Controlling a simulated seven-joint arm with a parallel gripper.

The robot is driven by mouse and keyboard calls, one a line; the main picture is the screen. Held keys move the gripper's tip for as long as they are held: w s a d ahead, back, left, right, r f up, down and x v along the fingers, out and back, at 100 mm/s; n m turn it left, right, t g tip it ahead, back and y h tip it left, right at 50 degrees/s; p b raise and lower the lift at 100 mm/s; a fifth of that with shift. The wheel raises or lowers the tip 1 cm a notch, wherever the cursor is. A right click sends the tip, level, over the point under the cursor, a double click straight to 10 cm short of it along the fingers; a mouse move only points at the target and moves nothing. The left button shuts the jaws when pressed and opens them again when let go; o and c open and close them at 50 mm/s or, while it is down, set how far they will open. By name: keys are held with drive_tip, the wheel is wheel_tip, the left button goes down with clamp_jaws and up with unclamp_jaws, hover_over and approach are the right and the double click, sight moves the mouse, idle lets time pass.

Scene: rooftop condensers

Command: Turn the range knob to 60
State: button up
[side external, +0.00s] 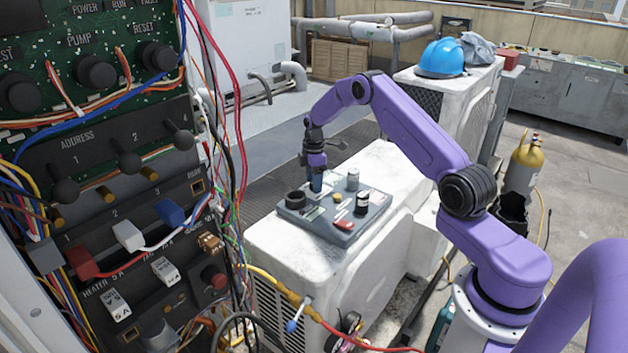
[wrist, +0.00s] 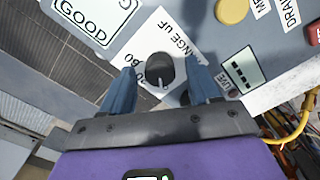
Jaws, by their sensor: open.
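The range knob (wrist: 159,68) is a dark round knob with a pale pointer mark, on a white label reading partly "NGE UF". Its pointer faces the lower side of the wrist view, toward my gripper's body. Printed numbers lie at the knob's lower left, partly covered by a finger; I cannot read clearly which is 60. My gripper (wrist: 161,78) is open, with one blue finger on either side of the knob; contact cannot be made out. In the side view my gripper (side external: 316,186) points down over the grey panel (side external: 322,226), and its fingers hide the knob.
The panel lies on a white condenser unit (side external: 275,240). Near my gripper stand a large black knob (side external: 295,199), a silver cylinder (side external: 352,178) and a black-and-white post (side external: 362,202). A dashed display (wrist: 243,70) sits right of the knob. Cables hang at the left.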

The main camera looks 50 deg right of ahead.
drive_tip(key=c, duration=1)
drive_tip(key=shift+c, duration=0.2)
drive_tip(key=shift+m, duration=0.3)
drive_tip(key=m, duration=0.9)
drive_tip(key=shift+m, duration=0.4)
drive_tip(key=m, duration=0.4)
drive_tip(key=shift+m, duration=0.3)
drive_tip(key=shift+d+m, duration=0.1)
drive_tip(key=shift+m, duration=2.4)
